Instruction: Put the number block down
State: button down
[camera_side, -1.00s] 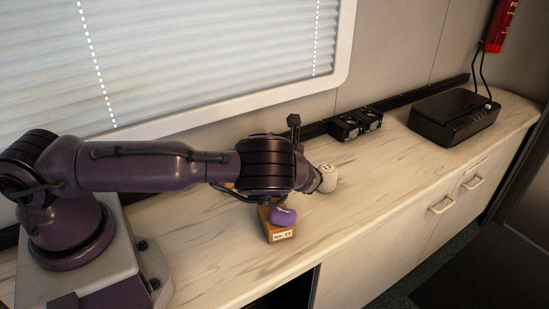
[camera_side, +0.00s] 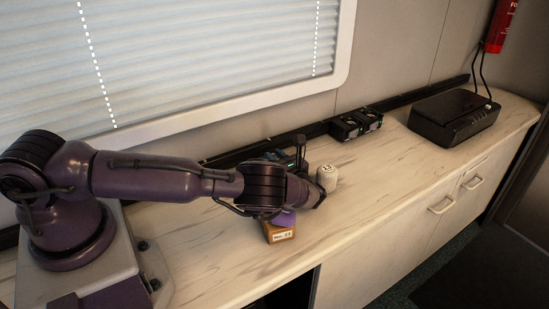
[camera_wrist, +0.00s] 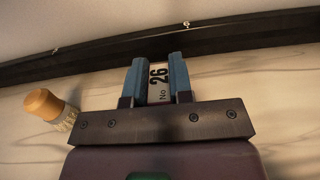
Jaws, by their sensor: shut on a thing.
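The number block (camera_wrist: 159,82) has a white face reading "No 26" and sits between the two blue fingers of my gripper (camera_wrist: 158,65) in the wrist view. My gripper is shut on it. In the side view the blue finger parts of my gripper (camera_side: 274,156) show behind my wrist, near the black rail at the back of the counter. My wrist hides most of the block there. I cannot tell whether the block touches the counter.
The pale wood counter (camera_side: 390,180) is clear to the right. A black box (camera_side: 453,116) and black units (camera_side: 356,123) stand farther right.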

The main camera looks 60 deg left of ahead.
jog(key=c, duration=1)
grip_release()
jog(key=shift+d+r, duration=0.1)
jog(key=shift+d, duration=0.1)
jog(key=d, duration=1.1)
jog(key=shift+d, duration=0.3)
jog(key=s+a+r+n+g+h, duration=0.1)
jog(key=s+r+n+h, duration=0.25)
jog(key=r, duration=0.35)
jog(key=s+r+n+h, duration=0.2)
jog(key=r+n+h, duration=0.25)
jog(key=r, duration=0.25)
jog(key=s+a+r+n+g+h, duration=0.1)
jog(key=s+r+n+h, duration=0.3)
jog(key=r, duration=0.3)
jog(key=s+d+r+n+t+h, duration=0.1)
jog(key=s+r+n+t+h, duration=0.1)
jog(key=s, duration=0.3)
jog(key=s+d+r+n+t+h, duration=0.2)
jog(key=s+r+t, duration=0.1)
jog(key=s+r, duration=0.2)
jog(key=s+d+r+n+t+h, duration=0.2)
jog(key=s+r, duration=0.2)
jog(key=s, duration=0.3)
jog(key=shift+s+d+t, duration=0.2)
jog(key=shift+t, duration=0.1)
